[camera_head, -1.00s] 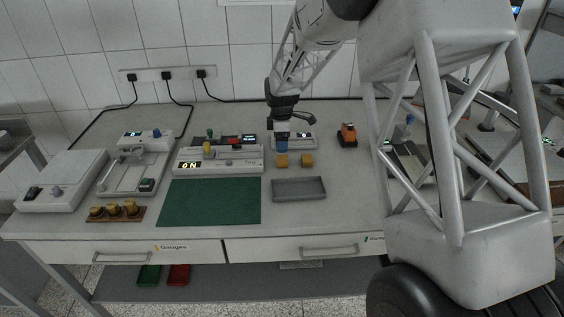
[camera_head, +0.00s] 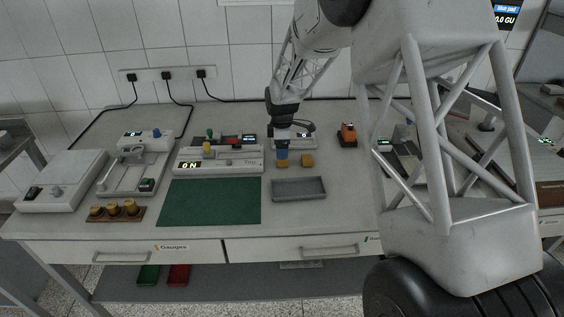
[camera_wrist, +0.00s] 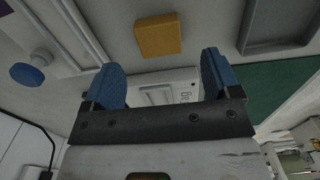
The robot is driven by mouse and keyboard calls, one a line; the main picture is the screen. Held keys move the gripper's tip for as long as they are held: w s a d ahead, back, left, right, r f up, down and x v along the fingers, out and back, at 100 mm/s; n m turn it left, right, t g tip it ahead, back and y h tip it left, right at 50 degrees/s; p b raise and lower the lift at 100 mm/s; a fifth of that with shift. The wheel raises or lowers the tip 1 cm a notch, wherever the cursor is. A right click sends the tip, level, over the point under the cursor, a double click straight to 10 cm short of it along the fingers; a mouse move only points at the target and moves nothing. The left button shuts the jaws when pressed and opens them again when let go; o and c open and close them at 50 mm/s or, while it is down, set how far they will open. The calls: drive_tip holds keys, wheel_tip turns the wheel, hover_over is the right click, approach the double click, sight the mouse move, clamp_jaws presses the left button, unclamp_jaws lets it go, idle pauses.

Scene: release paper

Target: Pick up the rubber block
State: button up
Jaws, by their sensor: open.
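Two small orange-tan blocks sit side by side on the table behind the grey tray; I cannot tell by look which is rubber. In the head view the left block (camera_head: 282,165) is partly covered by my gripper (camera_head: 282,155), which is just above and behind it with blue fingertips pointing down. The right block (camera_head: 307,160) stands clear beside it. In the wrist view one orange block (camera_wrist: 158,35) lies beyond the gap between the blue fingers of my gripper (camera_wrist: 166,75). The fingers are apart, with nothing between them.
The shallow grey tray (camera_head: 299,196) lies in front of the blocks, and a green mat (camera_head: 210,201) to its left. A white device reading "ON" (camera_head: 219,160) stands left of my gripper. The table right of the tray is bare.

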drive_tip(key=shift+d+f, duration=0.1)
drive_tip(key=shift+f, duration=2.35)
drive_tip(key=c, duration=1)
drive_tip(key=shift+r, duration=0.2)
drive_tip(key=shift+r, duration=0.55)
wheel_tip(320, 180, up, 2)
drive_tip(key=shift+r, duration=0.1)
drive_tip(key=s+d, duration=0.1)
drive_tip(key=s, duration=0.4)
drive_tip(key=s+r, duration=0.1)
drive_tip(key=s, duration=0.4)
drive_tip(key=s+d, duration=0.1)
drive_tip(key=s, duration=0.4)
drive_tip(key=shift+s+d+r, duration=0.2)
drive_tip(key=shift+s+d, duration=0.1)
drive_tip(key=shift+s, duration=0.05)
